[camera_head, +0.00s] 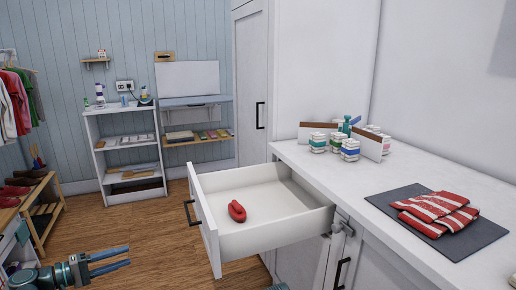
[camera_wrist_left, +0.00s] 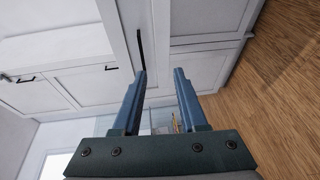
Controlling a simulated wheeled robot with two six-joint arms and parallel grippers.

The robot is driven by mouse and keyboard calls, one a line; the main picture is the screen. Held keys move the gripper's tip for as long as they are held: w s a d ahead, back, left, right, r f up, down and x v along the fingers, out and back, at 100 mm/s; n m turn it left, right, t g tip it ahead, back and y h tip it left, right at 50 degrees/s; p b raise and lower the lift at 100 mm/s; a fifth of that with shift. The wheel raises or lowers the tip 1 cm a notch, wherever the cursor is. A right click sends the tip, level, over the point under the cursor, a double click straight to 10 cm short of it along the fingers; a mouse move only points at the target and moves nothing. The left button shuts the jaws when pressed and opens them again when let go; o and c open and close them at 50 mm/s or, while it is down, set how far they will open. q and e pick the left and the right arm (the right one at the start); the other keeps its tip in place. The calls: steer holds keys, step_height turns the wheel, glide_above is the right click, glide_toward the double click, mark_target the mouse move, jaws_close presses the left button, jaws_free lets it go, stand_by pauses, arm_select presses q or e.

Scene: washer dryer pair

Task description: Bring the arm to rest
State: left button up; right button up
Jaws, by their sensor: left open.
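My left gripper (camera_head: 108,262) is at the bottom left in the head view, low over the wooden floor and left of the open drawer. Its two blue fingers are apart, with nothing between them. In the left wrist view the open fingers (camera_wrist_left: 160,88) point at white cabinet fronts (camera_wrist_left: 90,75) with dark handles, and hold nothing. My right gripper is not seen; only a small teal piece shows at the bottom edge of the head view.
A white drawer (camera_head: 209,226) stands pulled out, with a red item (camera_head: 236,211) inside. The counter (camera_head: 345,185) bears striped red-and-white cloths (camera_head: 437,210) on a dark mat (camera_head: 478,236). A shoe rack (camera_head: 45,217) stands at left. Wooden floor (camera_head: 135,228) between is clear.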

arm_select(q)
steer(key=s+d+f+m+g+y, duration=0.15)
steer(key=d+f+g, duration=0.35)
steer(key=d, duration=0.6)
steer(key=s+d+f+m+g+y, duration=0.1)
steer(key=d+f+m+g+y, duration=0.15)
steer(key=d+f, duration=0.65)
steer(key=s+d+f+m+g+y, duration=0.45)
steer(key=s+d+m+y, duration=0.45)
steer(key=s+d, duration=0.35)
step_height(320, 180, up, 31)
steer(key=d+n+t+y+p, duration=0.1)
steer(key=p, duration=3)
steer(key=shift+w+f, duration=0.2)
steer(key=shift+w, duration=0.15)
